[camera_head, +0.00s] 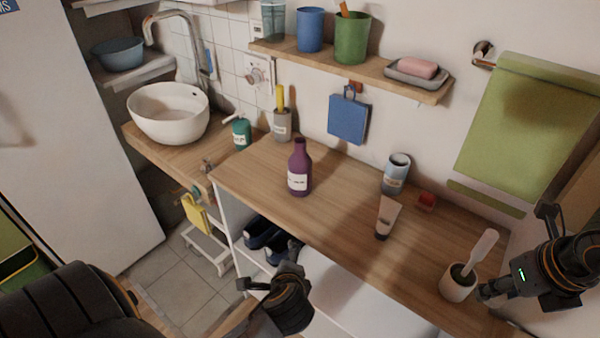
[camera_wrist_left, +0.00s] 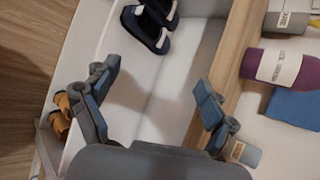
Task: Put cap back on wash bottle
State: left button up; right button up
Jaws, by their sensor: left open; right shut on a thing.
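The purple bottle (camera_head: 299,172) with a white label stands upright on the wooden counter. No separate cap shows on its neck, and I cannot identify a loose cap. The bottle also shows at the right of the left wrist view (camera_wrist_left: 258,64). My left gripper (camera_head: 268,282) is in front of the counter, low and apart from the bottle. Its fingers are open and empty in the left wrist view (camera_wrist_left: 155,105).
The cup holds a white-handled brush (camera_head: 477,250). The shelf (camera_head: 370,70) hangs above. Counter around the bottle is clear.

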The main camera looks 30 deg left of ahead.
jog(key=shift+w+a+r+m, duration=0.1)
jog(key=shift+w+a+m, duration=0.15)
jog(key=shift+m, duration=0.35)
pick_arm(q)
jog(key=w+r+m+t+y, duration=0.1)
jog(key=r, duration=0.1)
jog(key=w+a+r+m+y, duration=0.1)
jog(key=w+r+m, duration=0.1)
jog(key=w+a+r+m+t, duration=0.1)
jog(key=r+m, duration=0.1)
jog(key=shift+w+r+t+y, duration=0.3)
jog(key=shift+y, duration=0.1)
pick_arm(e)
jog(key=shift+s+d, duration=0.1)
pick_arm(q)
jog(key=m+t+y, duration=0.2)
jog(key=m+t, duration=0.1)
jog(key=m, duration=0.4)
send_near(299, 173)
jog(key=shift+w+a+f, duration=0.2)
jog(key=shift+a+f, duration=0.3)
jog(key=shift+f, duration=0.05)
jog(key=shift+w+d+r+m+t, duration=0.1)
jog(key=shift+w+r+m+t, duration=0.15)
jog(key=shift+m, duration=0.25)
